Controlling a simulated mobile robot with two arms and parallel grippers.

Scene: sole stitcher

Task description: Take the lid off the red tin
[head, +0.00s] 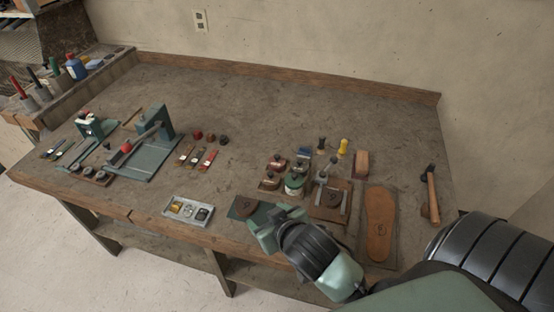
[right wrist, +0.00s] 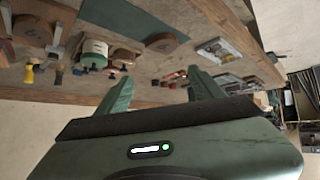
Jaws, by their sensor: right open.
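Several small squat tins with dark knobs on top stand in a cluster at the middle right of the bench. A reddish-brown one (head: 269,182) at the front left of the cluster best fits the red tin, but another reddish one (head: 277,163) stands behind it, and I cannot tell them apart surely. A green tin (head: 294,186) stands to the right. My right gripper (head: 259,228) is above the bench's front edge, in front of the tins and apart from them. In the right wrist view its two fingers (right wrist: 160,88) are spread and empty. My left gripper is not in view.
A brown round piece (head: 246,204) on a green mat lies close by my right gripper. A grey tray (head: 188,210) is to its left, a sole (head: 380,222) and a hammer (head: 430,192) to the right. The bench's back (head: 260,98) is clear.

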